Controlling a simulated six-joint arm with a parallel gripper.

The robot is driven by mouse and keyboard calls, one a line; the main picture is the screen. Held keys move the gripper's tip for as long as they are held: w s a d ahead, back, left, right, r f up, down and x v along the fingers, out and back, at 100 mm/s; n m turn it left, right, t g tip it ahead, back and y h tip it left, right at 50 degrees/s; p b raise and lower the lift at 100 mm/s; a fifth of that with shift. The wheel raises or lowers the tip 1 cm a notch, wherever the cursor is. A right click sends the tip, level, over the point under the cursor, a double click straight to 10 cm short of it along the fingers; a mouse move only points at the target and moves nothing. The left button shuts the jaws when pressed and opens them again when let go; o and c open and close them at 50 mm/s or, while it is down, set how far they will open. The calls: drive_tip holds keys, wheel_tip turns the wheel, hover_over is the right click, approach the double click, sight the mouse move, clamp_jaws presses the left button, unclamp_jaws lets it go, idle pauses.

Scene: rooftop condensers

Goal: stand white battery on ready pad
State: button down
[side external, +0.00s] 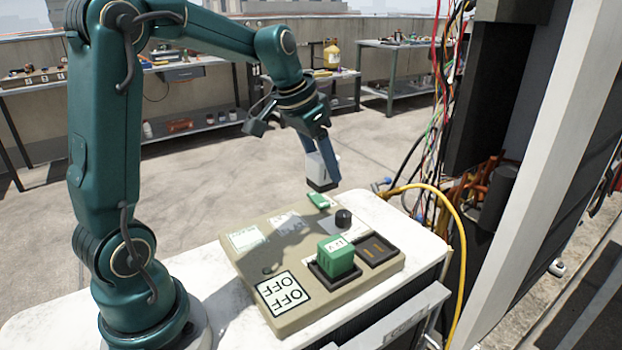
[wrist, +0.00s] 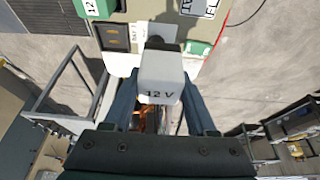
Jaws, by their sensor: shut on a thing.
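The white battery (side external: 314,166) is held above the far edge of the beige board (side external: 245,268). It has a dark end, seen lowermost in the side view. In the wrist view the white battery (wrist: 162,74) shows "12 V" on its near face. My gripper (side external: 324,172) is shut on it, with a blue finger on each side in the wrist view (wrist: 162,100). A pale pad with green lettering (side external: 246,239) lies at the board's left. Another pale pad (side external: 285,220) is beside it, partly shadowed. I cannot read which is the ready pad.
A green battery (side external: 336,257) stands in a dark socket on the board. Beside it is an empty dark socket (side external: 379,249). A black knob (side external: 343,217) and a small green block (side external: 320,201) are near the far edge. A yellow hose (side external: 455,220) and cables run right.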

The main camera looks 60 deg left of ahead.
sight(306, 177)
drive_tip(key=shift+s+a+r, duration=0.1)
drive_tip(key=shift+a+r, duration=0.1)
drive_tip(key=shift+a, duration=0.05)
drive_tip(key=s+n, duration=0.1)
drive_tip(key=s+n+y, duration=0.1)
drive_tip(key=s+a+f+n, duration=0.1)
drive_tip(key=shift+n, duration=0.3)
drive_tip(key=s+a+n+g+y, duration=0.1)
drive_tip(key=s+a+n, duration=0.2)
drive_tip(key=s+n, duration=0.3)
drive_tip(key=s+a+r+n+g+y, duration=0.1)
drive_tip(key=s+a+n+g, duration=0.2)
drive_tip(key=s, duration=0.5)
drive_tip(key=s+a+n+y, duration=0.2)
drive_tip(key=s+a+n, duration=0.2)
drive_tip(key=s+n, duration=0.15)
drive_tip(key=w+d+f, duration=0.1)
drive_tip(key=w+f, duration=0.1)
drive_tip(key=w, duration=0.1)
drive_tip(key=w+d+f, duration=0.2)
drive_tip(key=w, duration=0.1)
drive_tip(key=w+d+f, duration=0.2)
drive_tip(key=w, duration=0.1)
drive_tip(key=shift+w+d+f, duration=0.15)
drive_tip(key=shift+d+f, duration=0.05)
drive_tip(key=shift+f, duration=0.1)
drive_tip(key=shift+w+f, duration=0.1)
drive_tip(key=shift+f, duration=1.95)
drive_tip(key=shift+f+h, duration=0.1)
drive_tip(key=shift+h, duration=0.2)
